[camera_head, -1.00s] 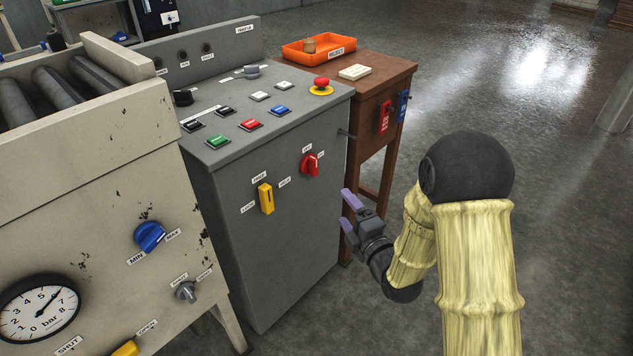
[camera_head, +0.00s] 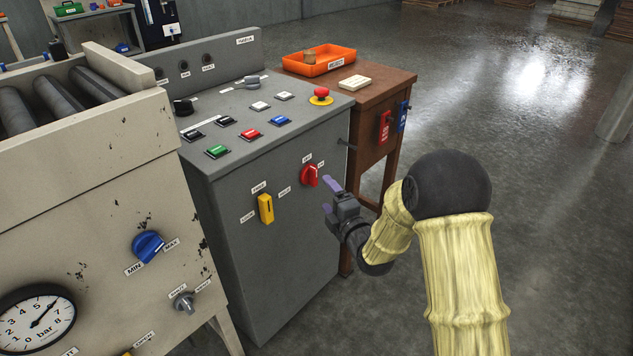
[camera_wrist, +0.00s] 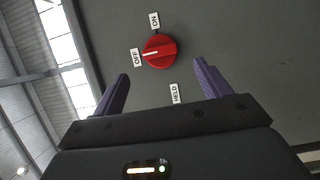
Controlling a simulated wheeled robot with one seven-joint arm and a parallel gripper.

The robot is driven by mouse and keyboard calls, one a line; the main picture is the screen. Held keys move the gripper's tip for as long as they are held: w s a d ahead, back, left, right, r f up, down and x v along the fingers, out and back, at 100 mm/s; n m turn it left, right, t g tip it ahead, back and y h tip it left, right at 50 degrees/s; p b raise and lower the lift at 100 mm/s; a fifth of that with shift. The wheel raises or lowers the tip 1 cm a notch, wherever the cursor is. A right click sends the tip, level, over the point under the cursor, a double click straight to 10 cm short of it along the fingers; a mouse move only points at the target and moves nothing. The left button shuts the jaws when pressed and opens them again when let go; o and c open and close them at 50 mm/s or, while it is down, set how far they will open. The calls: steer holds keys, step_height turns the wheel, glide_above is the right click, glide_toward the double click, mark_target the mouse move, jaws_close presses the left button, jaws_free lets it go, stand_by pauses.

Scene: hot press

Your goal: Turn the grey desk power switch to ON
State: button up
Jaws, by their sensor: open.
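The red rotary power switch (camera_head: 309,175) is on the front panel of the grey desk (camera_head: 290,245), near its right edge. In the wrist view the red knob (camera_wrist: 160,51) carries a white mark pointing at the OFF label (camera_wrist: 137,58). The ON label (camera_wrist: 155,20) is above the knob and the HELD label (camera_wrist: 174,93) below it. My gripper (camera_head: 329,197) is just right of the switch in the head view, apart from it. Its purple fingers (camera_wrist: 162,72) are open and empty, with the knob lying ahead, between and beyond the tips.
A yellow handle (camera_head: 265,208) sits left of the switch. Buttons and a red emergency knob (camera_head: 321,93) are on the desk top. A brown table (camera_head: 375,85) with an orange tray (camera_head: 318,67) stands behind to the right. A beige machine (camera_head: 100,200) is at left. Floor at right is clear.

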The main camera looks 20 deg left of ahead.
mark_target(315, 179)
steer(key=b+x, duration=0.1)
steer(key=x, duration=0.7)
steer(key=shift+c, duration=0.3)
steer(key=shift+f, duration=0.1)
steer(key=c, duration=0.9)
